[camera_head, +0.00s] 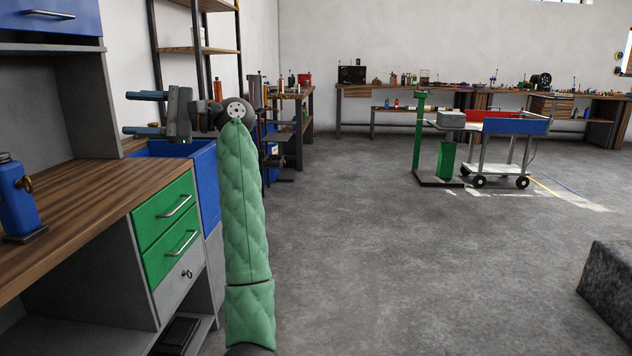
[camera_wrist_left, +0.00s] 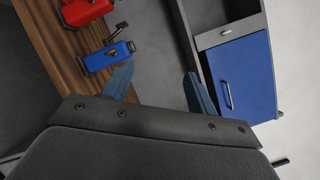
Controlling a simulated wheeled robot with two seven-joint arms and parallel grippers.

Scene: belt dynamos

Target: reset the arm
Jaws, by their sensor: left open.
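My left arm reaches forward in the head view, its upper part in a green padded sleeve. My left gripper (camera_head: 145,113) is at the arm's far end, pointing left, with its two blue-grey fingers apart and nothing between them. It is above the far right end of the wooden workbench (camera_head: 95,210), beside the grey wall panel. My right gripper is in neither view.
A blue bottle-like device (camera_head: 16,200) stands on the workbench. The wrist view shows a blue device (camera_wrist_left: 108,57) and a red one (camera_wrist_left: 85,10) on a wooden top, near a blue cabinet door (camera_wrist_left: 238,75). A trolley (camera_head: 495,150) stands farther off. The middle floor is clear.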

